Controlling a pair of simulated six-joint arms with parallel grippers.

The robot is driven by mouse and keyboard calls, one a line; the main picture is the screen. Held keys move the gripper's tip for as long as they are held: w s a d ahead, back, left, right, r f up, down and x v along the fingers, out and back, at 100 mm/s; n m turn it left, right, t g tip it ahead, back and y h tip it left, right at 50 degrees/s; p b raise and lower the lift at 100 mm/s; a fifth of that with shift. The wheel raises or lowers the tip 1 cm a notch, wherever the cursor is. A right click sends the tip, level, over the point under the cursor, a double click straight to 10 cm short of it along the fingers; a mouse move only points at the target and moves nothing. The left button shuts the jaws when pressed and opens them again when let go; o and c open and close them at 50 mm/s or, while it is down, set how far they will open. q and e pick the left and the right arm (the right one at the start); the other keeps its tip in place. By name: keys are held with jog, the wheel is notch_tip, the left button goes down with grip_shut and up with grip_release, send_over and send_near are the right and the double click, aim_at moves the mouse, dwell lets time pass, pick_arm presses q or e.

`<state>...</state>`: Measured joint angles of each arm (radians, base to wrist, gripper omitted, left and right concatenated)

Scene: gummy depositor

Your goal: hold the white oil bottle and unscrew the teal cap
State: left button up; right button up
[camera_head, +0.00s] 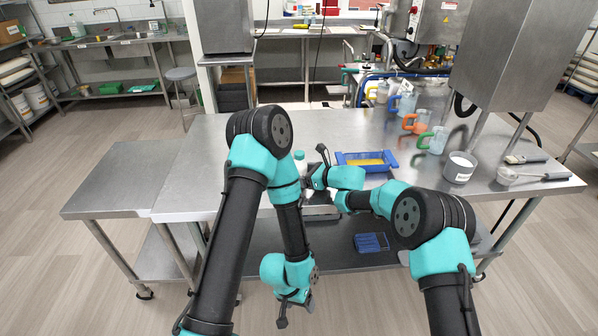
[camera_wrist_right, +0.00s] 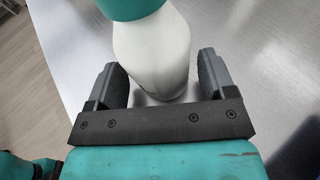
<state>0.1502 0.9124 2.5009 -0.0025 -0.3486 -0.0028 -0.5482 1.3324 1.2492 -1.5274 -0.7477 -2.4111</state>
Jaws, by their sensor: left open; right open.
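The white oil bottle (camera_head: 300,168) stands upright on the steel table, just left of my right gripper, with its teal cap (camera_head: 299,154) on top. In the right wrist view the white bottle body (camera_wrist_right: 152,50) lies between the two fingers of my right gripper (camera_wrist_right: 160,78), and the teal cap (camera_wrist_right: 130,8) is cut by the top edge. The right fingers are open, with a gap visible on each side of the bottle. My left gripper (camera_head: 295,312) is open and empty, hanging low in front of the table, well away from the bottle.
A blue tray (camera_head: 393,162) with yellow contents lies right of the bottle. A steel hopper (camera_head: 515,55) overhangs the right side. The table's left part is clear.

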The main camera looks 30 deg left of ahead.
jog(key=shift+a+f, duration=0.15)
jog(key=shift+a, duration=0.2)
grip_shut()
dwell(0.9)
dwell(0.9)
